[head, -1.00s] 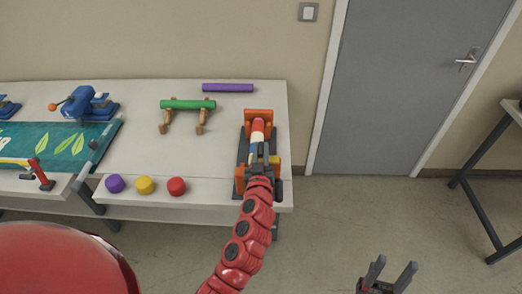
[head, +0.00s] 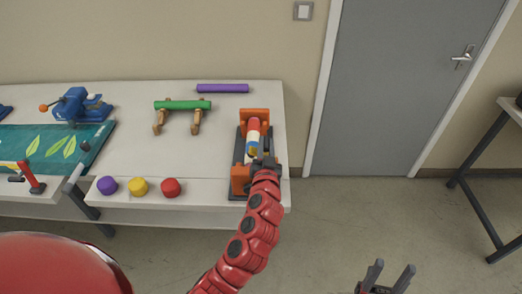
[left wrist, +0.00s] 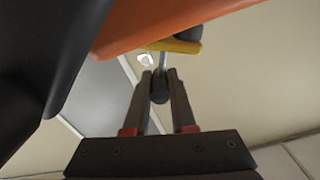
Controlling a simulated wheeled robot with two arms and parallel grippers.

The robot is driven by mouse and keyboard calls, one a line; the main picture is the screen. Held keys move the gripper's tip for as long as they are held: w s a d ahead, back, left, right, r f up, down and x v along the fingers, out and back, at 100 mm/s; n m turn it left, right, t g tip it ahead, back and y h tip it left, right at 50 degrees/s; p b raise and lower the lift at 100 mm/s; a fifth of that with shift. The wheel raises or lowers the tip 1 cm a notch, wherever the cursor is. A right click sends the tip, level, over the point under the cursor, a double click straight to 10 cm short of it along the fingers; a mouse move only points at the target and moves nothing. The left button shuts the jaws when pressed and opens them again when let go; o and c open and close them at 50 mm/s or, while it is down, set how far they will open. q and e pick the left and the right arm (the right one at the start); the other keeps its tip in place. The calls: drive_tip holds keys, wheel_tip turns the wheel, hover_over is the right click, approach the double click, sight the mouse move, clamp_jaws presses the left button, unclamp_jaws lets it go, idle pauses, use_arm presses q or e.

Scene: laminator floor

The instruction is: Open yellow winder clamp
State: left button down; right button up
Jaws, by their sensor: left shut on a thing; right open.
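The winder (head: 238,180) has orange end blocks on a dark base at the right end of the white table. A red, white and blue roll (head: 254,128) lies between the blocks. My left gripper (head: 262,160) is at the winder's near right part and hides some of it. In the left wrist view its jaws (left wrist: 160,86) are shut on a dark knob (left wrist: 160,97) on a metal rod. The rod runs up to the yellow clamp (left wrist: 180,46) beside an orange block (left wrist: 185,20). My right gripper (head: 388,274) is open and empty above the floor, away from the table.
Purple, yellow and red caps (head: 139,187) sit at the table's front edge. A green roll (head: 182,105) rests on wooden stands, with a purple roll (head: 222,88) behind. A blue device (head: 76,104) stands at left. The floor right of the table is open before a grey door (head: 390,90).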

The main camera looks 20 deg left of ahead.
use_arm(q)
drive_tip(key=d+m+b, duration=0.1)
drive_tip(key=m, duration=0.1)
drive_tip(key=d+m+b, duration=0.1)
drive_tip(key=m, duration=0.1)
drive_tip(key=shift+w+d+r+m, duration=0.15)
drive_tip(key=shift+w+d+m, duration=0.2)
drive_tip(key=shift+w+m, duration=0.05)
drive_tip(key=shift+w+d+f+m+b, duration=0.15)
drive_tip(key=shift+d+m+b, duration=0.3)
drive_tip(key=shift+m, duration=0.55)
drive_tip(key=shift+w+d+f+m+b, duration=0.15)
drive_tip(key=shift+d+m+b, duration=0.15)
drive_tip(key=shift+d+m, duration=0.5)
drive_tip(key=shift+w+d+f+m+b, duration=0.15)
drive_tip(key=shift+d+m+b, duration=0.2)
drive_tip(key=shift+m, duration=0.85)
drive_tip(key=c, duration=0.8)
unclamp_jaws()
drive_tip(key=shift+o, duration=0.2)
